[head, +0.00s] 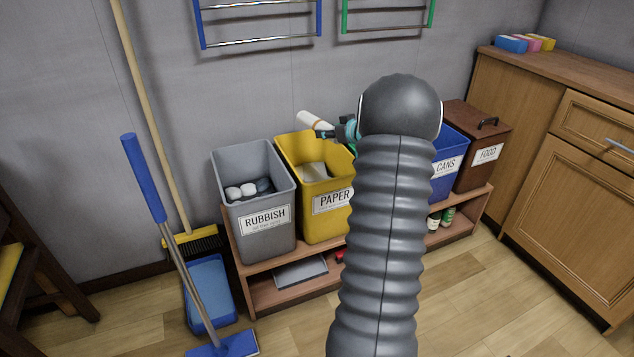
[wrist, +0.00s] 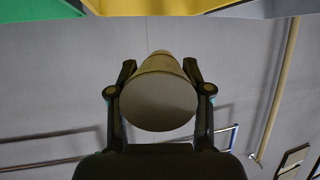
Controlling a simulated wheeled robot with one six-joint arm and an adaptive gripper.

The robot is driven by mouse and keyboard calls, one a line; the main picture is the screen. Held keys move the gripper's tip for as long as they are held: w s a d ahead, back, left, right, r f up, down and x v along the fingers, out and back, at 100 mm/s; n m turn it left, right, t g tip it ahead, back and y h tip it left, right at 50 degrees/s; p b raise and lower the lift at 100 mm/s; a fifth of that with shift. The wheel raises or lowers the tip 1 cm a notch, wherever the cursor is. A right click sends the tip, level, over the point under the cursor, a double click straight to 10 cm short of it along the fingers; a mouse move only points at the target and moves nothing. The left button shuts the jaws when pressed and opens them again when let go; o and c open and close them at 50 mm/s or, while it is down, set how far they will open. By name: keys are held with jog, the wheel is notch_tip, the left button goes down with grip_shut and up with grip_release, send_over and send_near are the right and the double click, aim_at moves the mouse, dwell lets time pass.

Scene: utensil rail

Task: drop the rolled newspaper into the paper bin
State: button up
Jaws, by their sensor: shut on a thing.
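My gripper (head: 337,130) is shut on the rolled newspaper (head: 312,119), a pale roll with a tan band. The roll shows above the back rim of the yellow paper bin (head: 290,150), tilted, with one end up to the left. In the wrist view the roll (wrist: 158,103) shows end-on between the two fingers of my gripper (wrist: 158,75). The yellow bin's edge (wrist: 160,7) shows at the top of that view. Pale paper lies inside the bin. My arm hides part of the bin's right side.
The grey rubbish bin (head: 254,190) stands left of the paper bin. The blue cans bin (head: 447,165) and lidded brown food bin (head: 480,150) stand to the right. A blue-ended rail (head: 258,44) and green-ended rail (head: 388,29) hang above. A broom (head: 150,110) leans left.

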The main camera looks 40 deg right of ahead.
jog(key=shift+f+b, duration=0.65)
jog(key=shift+f, duration=0.7)
jog(key=o, duration=1.3)
jog(key=v, duration=1.2)
